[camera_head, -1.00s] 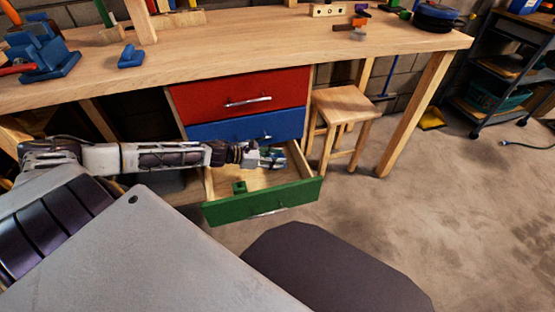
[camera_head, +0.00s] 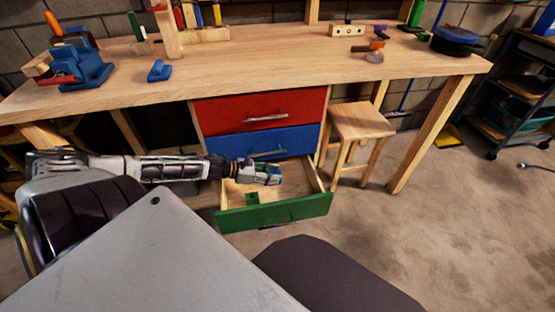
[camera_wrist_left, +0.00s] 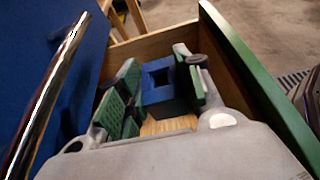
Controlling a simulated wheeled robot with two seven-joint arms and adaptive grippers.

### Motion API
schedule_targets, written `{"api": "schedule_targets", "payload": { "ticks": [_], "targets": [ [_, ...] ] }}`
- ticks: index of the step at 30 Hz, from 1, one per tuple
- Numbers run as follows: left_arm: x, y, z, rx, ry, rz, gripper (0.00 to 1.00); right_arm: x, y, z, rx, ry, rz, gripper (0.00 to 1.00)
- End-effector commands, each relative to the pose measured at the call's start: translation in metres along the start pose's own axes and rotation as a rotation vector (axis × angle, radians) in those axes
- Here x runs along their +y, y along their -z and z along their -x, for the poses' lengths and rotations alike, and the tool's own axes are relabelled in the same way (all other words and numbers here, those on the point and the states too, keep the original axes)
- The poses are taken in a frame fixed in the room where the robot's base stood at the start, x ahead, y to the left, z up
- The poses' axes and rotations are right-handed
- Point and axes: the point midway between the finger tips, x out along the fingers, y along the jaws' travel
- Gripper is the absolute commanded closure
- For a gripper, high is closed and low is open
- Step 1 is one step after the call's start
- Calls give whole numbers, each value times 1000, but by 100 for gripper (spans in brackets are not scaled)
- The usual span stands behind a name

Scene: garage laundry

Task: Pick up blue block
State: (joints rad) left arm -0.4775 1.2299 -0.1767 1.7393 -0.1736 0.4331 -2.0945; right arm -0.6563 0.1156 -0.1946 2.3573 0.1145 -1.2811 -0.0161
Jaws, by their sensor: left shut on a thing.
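My left gripper (camera_head: 268,174) is in the open green drawer (camera_head: 275,212), near its back and beside the blue drawer front. In the left wrist view, its two green-padded fingers (camera_wrist_left: 158,92) are shut on the blue block (camera_wrist_left: 157,72), which has a square hollow in its top. Bare wooden drawer floor (camera_wrist_left: 168,126) shows in front of the block. I cannot tell whether the block touches the floor. In the head view the gripper mostly hides the block. My right gripper is not in view.
A small green block (camera_head: 252,198) lies in the drawer. The closed blue drawer (camera_head: 230,146) and red drawer (camera_head: 255,108) are just above, with a metal handle (camera_wrist_left: 45,100) close to the gripper. A wooden stool (camera_head: 362,122) stands right of the drawers under the workbench (camera_head: 240,62).

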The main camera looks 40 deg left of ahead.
Motion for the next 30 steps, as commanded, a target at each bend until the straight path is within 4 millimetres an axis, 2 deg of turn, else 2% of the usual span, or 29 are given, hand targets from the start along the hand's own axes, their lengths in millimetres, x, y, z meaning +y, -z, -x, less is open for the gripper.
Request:
{"api": "schedule_targets", "payload": {
  "ticks": [9, 17, 24, 30],
  "targets": [
    [0, 10, 28, 2, -1, 2, 88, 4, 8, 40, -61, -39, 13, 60],
    [0, 21, 55, 1, -2, 2, 88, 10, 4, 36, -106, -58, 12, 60],
    [0, 32, 81, 1, -2, 2, 88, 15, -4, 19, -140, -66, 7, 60],
    [0, 38, 94, 0, -1, 1, 88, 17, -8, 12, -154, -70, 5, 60]
  ]
}}
